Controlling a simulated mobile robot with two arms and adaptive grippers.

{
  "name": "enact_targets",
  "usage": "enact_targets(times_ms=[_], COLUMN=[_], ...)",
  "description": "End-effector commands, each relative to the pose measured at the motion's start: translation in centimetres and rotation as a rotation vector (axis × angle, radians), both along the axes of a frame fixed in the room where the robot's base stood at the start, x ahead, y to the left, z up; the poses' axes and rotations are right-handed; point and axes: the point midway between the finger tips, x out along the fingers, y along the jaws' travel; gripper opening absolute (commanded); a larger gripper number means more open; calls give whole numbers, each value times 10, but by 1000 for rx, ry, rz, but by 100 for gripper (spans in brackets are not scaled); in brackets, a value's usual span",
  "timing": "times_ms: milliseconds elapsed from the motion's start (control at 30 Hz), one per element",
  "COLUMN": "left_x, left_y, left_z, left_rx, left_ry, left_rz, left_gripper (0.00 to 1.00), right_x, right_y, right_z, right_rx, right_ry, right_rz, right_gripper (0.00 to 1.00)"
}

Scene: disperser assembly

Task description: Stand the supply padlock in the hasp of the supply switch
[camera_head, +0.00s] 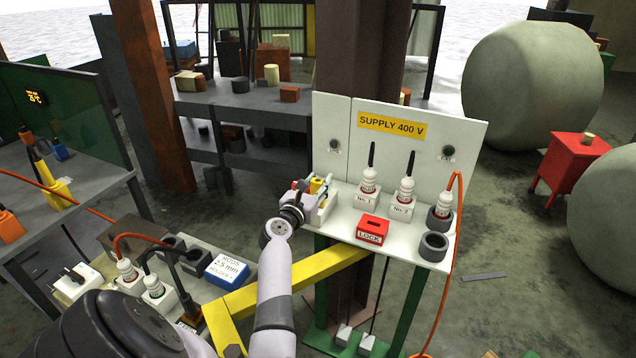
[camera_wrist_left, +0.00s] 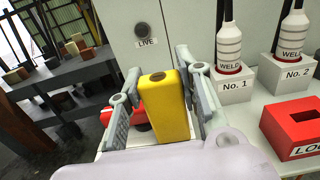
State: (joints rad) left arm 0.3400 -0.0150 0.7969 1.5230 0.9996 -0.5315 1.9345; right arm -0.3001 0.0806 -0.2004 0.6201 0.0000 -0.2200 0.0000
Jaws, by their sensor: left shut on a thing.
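My left gripper (camera_head: 314,188) is at the left end of the white supply panel's shelf. In the left wrist view its two grey fingers (camera_wrist_left: 160,88) are shut on an upright yellow block (camera_wrist_left: 172,108) with a dark round spot on top. I cannot tell for certain that this is the padlock. A red piece (camera_wrist_left: 138,116) shows partly behind the left finger. A red slotted block marked LOCK (camera_head: 371,229) sits on the shelf, to the right of the gripper; it also shows in the left wrist view (camera_wrist_left: 296,128). My right gripper is not in view.
White plugs in sockets No. 1 (camera_head: 368,186) and No. 2 (camera_head: 405,192) stand behind the red block. An empty dark ring (camera_head: 433,246) and an orange-cabled plug (camera_head: 443,208) are at the shelf's right. A yellow beam (camera_head: 330,265) runs below the shelf.

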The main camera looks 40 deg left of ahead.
Motion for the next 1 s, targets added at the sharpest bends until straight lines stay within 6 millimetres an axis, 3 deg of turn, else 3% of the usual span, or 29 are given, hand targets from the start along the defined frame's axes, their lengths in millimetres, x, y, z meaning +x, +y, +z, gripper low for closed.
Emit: enact_targets(times_ms=[400,433,767,1000], left_x=[0,0,0,0], left_y=[0,0,0,0], left_z=[-5,-5,-4,-5], left_rx=[0,0,0,0], left_ry=[1,1,0,1], left_rz=[0,0,0,0], left_gripper=[0,33,55,55], right_x=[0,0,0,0], right_y=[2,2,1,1], right_z=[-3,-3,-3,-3], right_rx=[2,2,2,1], right_ry=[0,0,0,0], right_rz=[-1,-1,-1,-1], right_gripper=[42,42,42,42])
